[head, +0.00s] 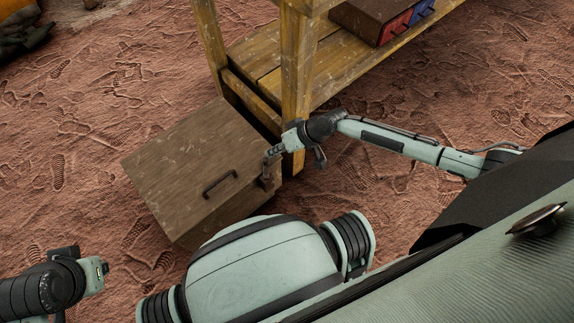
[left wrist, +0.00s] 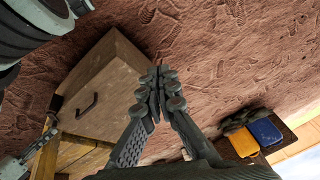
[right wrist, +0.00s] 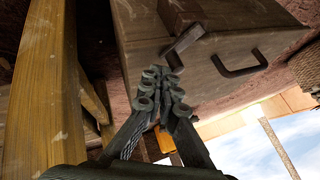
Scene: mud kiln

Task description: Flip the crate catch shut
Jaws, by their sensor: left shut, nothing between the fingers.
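The wooden crate (head: 190,150) stands on the ground with its lid down and a dark handle (head: 220,183) on it. The catch (head: 267,172) is at the crate's right end, a brown block with a grey metal flap (right wrist: 186,42) in the right wrist view. My right gripper (head: 271,153) is beside the catch. In the right wrist view its fingertips (right wrist: 162,84) are together, empty, just below the flap; contact cannot be told. My left gripper (left wrist: 158,80) is shut and empty, away from the crate; its fingers are hardly visible in the head view.
A wooden bench (head: 297,75) stands directly behind the crate, its leg close to my right gripper. A brown box with red and blue parts (head: 395,22) is on its shelf. Yellow and blue items (left wrist: 263,131) show in the left wrist view. The ground left of the crate is clear.

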